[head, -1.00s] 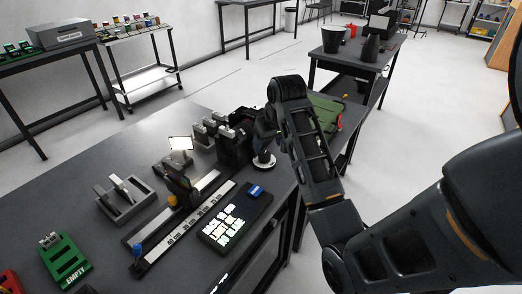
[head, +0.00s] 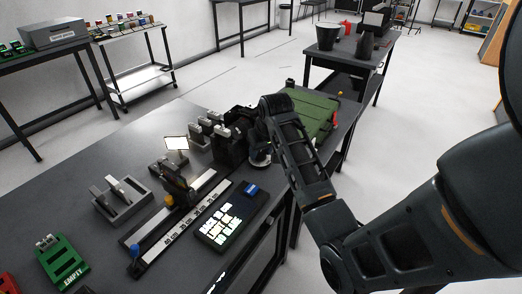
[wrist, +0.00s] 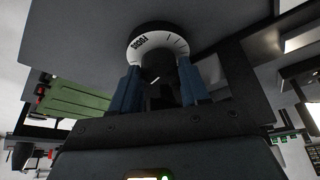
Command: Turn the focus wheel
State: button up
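The focus wheel (wrist: 158,45) shows in the wrist view as a black disc with a white ring bearing lettering and tick marks. A dark knob with a short white mark (wrist: 153,80) lies at its middle. My gripper (wrist: 160,78) has one blue finger on each side of this dark knob, with the tips at the white ring. I cannot tell whether the fingers touch the knob. In the head view my gripper (head: 259,148) is down by the dark device at the table's right side. A pale round part (head: 259,161) shows below it; my arm hides the rest.
A dark device (head: 229,150) with grey blocks stands left of my gripper. A green case (head: 312,113) lies behind my arm. A rail (head: 175,222) and a lit keypad (head: 222,222) lie nearer.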

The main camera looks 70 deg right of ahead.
jog(key=c, duration=0.6)
jog(key=shift+n, duration=0.3)
jog(key=n+y, duration=0.1)
jog(key=n, duration=0.1)
jog(key=n+t, duration=0.1)
jog(key=n, duration=0.2)
jog(key=shift+d+y, duration=0.15)
jog(key=shift+y, duration=0.25)
jog(key=n+y, duration=0.1)
jog(key=n, duration=0.1)
jog(key=n+y, duration=0.1)
jog(key=n, duration=0.2)
jog(key=shift+d, duration=0.1)
jog(key=shift+n, duration=0.4)
jog(key=o, duration=1.1)
jog(key=shift+c, duration=0.2)
